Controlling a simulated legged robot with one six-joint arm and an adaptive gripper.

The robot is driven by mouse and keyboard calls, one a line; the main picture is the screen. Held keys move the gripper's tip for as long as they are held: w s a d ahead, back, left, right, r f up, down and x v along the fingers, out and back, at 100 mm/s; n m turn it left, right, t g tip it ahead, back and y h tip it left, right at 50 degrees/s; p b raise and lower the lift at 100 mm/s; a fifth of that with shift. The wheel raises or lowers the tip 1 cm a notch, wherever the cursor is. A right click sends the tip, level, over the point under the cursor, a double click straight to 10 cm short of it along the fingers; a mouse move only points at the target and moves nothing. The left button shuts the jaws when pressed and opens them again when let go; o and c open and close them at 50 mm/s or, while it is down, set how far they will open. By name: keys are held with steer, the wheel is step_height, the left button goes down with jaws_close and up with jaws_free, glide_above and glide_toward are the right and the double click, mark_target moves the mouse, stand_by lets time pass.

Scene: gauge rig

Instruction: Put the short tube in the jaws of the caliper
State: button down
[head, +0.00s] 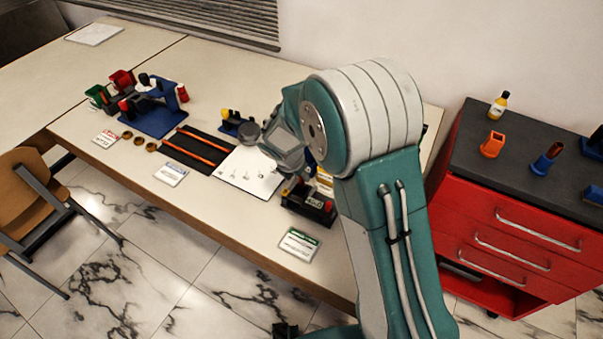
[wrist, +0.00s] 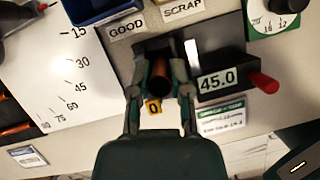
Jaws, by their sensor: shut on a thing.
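My gripper (wrist: 159,76) is shut on a short copper-coloured tube, the short tube (wrist: 160,84), with a finger on each side. One dark, hollow end of the tube faces the wrist camera. The caliper (wrist: 235,62) is a dark block with a 45.0 readout, a yellow 0 mark and a red handle. The tube is over the caliper's left part, by a pale upright strip. I cannot tell whether it touches the jaws, which the fingers partly hide. In the head view the caliper (head: 309,204) is beside my wrist, and my arm hides the fingers and the tube.
A black tray (head: 178,156) with long orange tubes and a white angle sheet (head: 248,172) lie left of the caliper. A blue fixture (head: 150,121) stands farther left. GOOD and SCRAP labels (wrist: 183,9) sit behind the caliper. A red drawer cabinet (head: 515,235) stands at right.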

steer(key=c, duration=0.6)
jaws_free()
steer(key=v, duration=1.2)
steer(key=s+d+r+m+y, duration=0.2)
steer(key=s+d+r+m, duration=0.75)
steer(key=m, duration=0.25)
steer(key=s+d+r+m+t, duration=0.1)
steer(key=s+m, duration=0.3)
steer(key=s+d+r+m+y, duration=0.1)
steer(key=s+d+m, duration=0.1)
steer(key=s+m, duration=0.3)
steer(key=s+d+r+m+t, duration=0.1)
steer(key=s+m, duration=0.4)
steer(key=shift+s+d+r+t, duration=0.25)
steer(key=shift+r+t, duration=0.05)
steer(key=shift+r, duration=0.05)
